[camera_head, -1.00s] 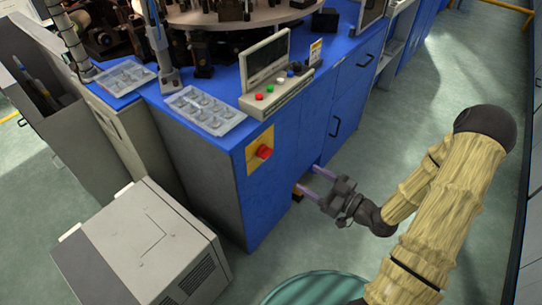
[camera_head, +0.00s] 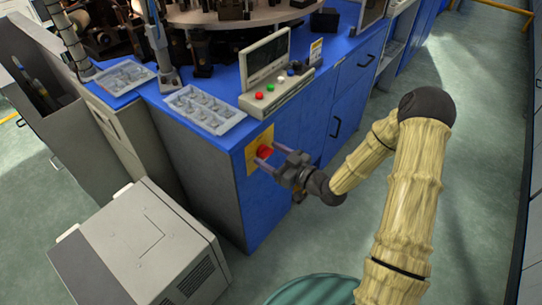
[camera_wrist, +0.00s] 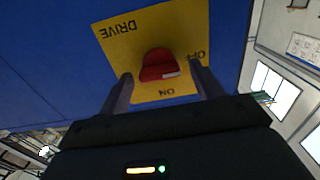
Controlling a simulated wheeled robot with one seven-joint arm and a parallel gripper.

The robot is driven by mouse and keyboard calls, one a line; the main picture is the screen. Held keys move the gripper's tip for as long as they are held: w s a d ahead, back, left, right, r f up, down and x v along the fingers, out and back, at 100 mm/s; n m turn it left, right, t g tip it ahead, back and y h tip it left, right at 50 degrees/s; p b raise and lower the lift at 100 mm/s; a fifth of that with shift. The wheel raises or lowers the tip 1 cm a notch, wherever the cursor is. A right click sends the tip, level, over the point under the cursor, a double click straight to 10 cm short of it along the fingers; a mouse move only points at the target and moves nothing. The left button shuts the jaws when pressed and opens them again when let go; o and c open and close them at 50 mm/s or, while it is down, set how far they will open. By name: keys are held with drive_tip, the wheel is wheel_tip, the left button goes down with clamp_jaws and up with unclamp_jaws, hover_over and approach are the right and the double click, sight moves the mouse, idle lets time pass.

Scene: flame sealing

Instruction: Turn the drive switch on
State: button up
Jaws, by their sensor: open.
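The drive switch is a red knob (camera_head: 264,152) on a yellow plate on the end face of the blue cabinet. In the wrist view the knob (camera_wrist: 158,62) sits on the yellow plate (camera_wrist: 135,45), whose labels DRIVE, OFF and ON appear upside down. A pale mark on the knob lies on its lower right side, toward OFF; ON is below the knob. My gripper (camera_head: 267,154) is open in front of the plate. In the wrist view its fingers (camera_wrist: 160,78) stand to either side of the knob; I cannot tell whether they touch it.
Above the switch, the blue cabinet top holds a control panel (camera_head: 277,92) with coloured buttons and a clear tray (camera_head: 205,108). A grey box unit (camera_head: 140,250) stands at the lower left. A green round drum (camera_head: 315,290) is at the bottom. Open floor lies to the right.

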drive_tip(key=shift+a, duration=0.1)
drive_tip(key=c, duration=1)
drive_tip(key=shift+r+m+p, duration=0.1)
drive_tip(key=shift+m+p, duration=0.25)
drive_tip(key=shift+m, duration=0.05)
drive_tip(key=m+p, duration=0.2)
drive_tip(key=m, duration=0.1)
drive_tip(key=shift+w+d+m, duration=0.1)
drive_tip(key=shift+d+m, duration=0.1)
drive_tip(key=shift+m, duration=0.1)
drive_tip(key=m+p, duration=0.2)
drive_tip(key=m, duration=0.2)
drive_tip(key=shift+m+p, duration=0.3)
drive_tip(key=shift+p, duration=0.05)
drive_tip(key=m, duration=0.2)
drive_tip(key=m+p, duration=0.1)
drive_tip(key=m, duration=0.1)
drive_tip(key=shift+w+d+f, duration=0.1)
drive_tip(key=shift+f, duration=0.1)
drive_tip(key=m+p, duration=0.1)
drive_tip(key=m, duration=0.4)
drive_tip(key=shift+f, duration=0.15)
